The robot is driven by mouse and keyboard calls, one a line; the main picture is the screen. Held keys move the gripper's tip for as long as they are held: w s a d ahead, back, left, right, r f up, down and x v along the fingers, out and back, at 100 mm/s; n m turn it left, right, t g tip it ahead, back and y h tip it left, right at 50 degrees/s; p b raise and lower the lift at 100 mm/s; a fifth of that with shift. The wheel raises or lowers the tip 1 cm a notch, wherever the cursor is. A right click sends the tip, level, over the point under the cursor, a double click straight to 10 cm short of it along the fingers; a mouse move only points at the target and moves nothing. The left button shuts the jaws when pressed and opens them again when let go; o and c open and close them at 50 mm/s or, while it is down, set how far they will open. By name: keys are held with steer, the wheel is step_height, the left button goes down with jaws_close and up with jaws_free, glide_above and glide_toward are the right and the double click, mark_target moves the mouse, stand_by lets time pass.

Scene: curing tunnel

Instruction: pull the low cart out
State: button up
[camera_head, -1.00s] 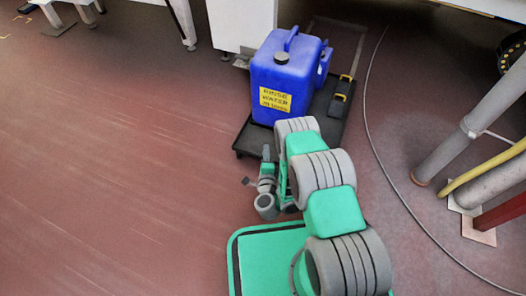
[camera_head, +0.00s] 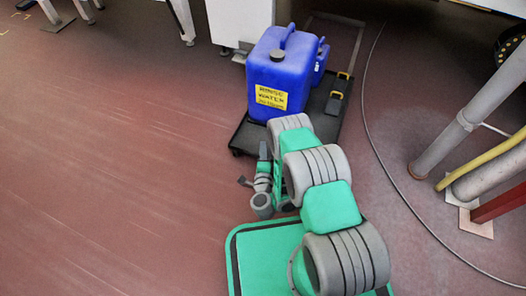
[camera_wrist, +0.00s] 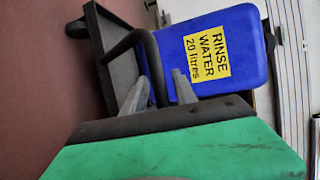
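The low cart is a flat dark platform (camera_head: 241,136) on the floor. A blue jug (camera_head: 270,92) with a yellow "RINSE WATER" label stands on it. The jug also shows in the wrist view (camera_wrist: 240,45), beside the cart's dark edge (camera_wrist: 106,42). A dark curved handle (camera_wrist: 127,40) runs from the cart toward my gripper. My gripper (camera_wrist: 160,80) has its two grey fingers apart, one on either side of the handle's bar. A gap shows between the bar and the right finger.
A white cabinet (camera_head: 237,22) stands close behind the cart at left. Grey pipes (camera_head: 440,145), a yellow hose (camera_head: 487,161) and a red beam (camera_head: 500,203) lie at right. A thin cable (camera_head: 367,120) crosses the floor. The floor at left is clear.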

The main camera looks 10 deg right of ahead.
steer(key=shift+a+r, duration=0.1)
steer(key=shift+r, duration=0.05)
